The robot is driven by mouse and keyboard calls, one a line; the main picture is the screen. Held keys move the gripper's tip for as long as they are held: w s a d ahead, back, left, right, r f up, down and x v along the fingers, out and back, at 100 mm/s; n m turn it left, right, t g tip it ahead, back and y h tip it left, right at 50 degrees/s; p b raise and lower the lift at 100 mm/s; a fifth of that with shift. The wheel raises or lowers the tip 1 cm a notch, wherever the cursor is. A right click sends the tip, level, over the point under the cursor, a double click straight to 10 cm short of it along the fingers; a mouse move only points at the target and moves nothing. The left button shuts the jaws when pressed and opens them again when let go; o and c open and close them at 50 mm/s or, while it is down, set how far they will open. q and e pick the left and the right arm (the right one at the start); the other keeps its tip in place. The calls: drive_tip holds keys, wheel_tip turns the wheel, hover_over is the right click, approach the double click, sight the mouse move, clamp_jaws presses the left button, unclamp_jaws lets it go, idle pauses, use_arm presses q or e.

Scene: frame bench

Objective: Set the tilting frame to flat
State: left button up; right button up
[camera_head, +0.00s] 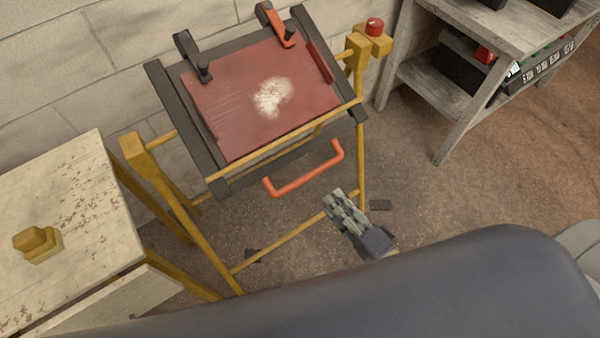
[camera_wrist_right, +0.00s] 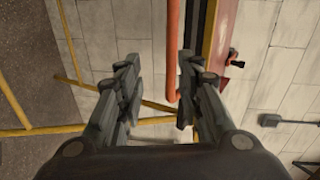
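The tilting frame (camera_head: 160,85) is a dark frame carrying a red panel (camera_head: 225,95) with a pale worn patch. It hangs between yellow posts and looks sloped, its front edge toward me. An orange handle (camera_head: 305,180) sticks out from that edge. My right gripper (camera_head: 338,205) is just below and right of the handle, apart from it in the head view. In the right wrist view the fingers of my right gripper (camera_wrist_right: 160,88) are spread, and the orange handle (camera_wrist_right: 172,45) shows beyond them, nearer the right finger. My left gripper is out of view.
A red knob (camera_head: 375,26) tops the right post. A worn table (camera_head: 75,190) with a yellow block (camera_head: 38,243) stands left. A grey shelf unit (camera_head: 440,90) stands right.

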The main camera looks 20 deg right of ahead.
sight(310, 172)
drive_tip(key=shift+m, duration=0.4)
drive_tip(key=x, duration=0.3)
drive_tip(key=r+x, duration=0.1)
drive_tip(key=x, duration=0.3)
drive_tip(key=r+p+x, duration=0.1)
drive_tip(key=x, duration=0.2)
drive_tip(key=shift+w+a+f, duration=0.1)
drive_tip(key=shift+w+a, duration=0.2)
drive_tip(key=shift+w, duration=0.05)
clamp_jaws()
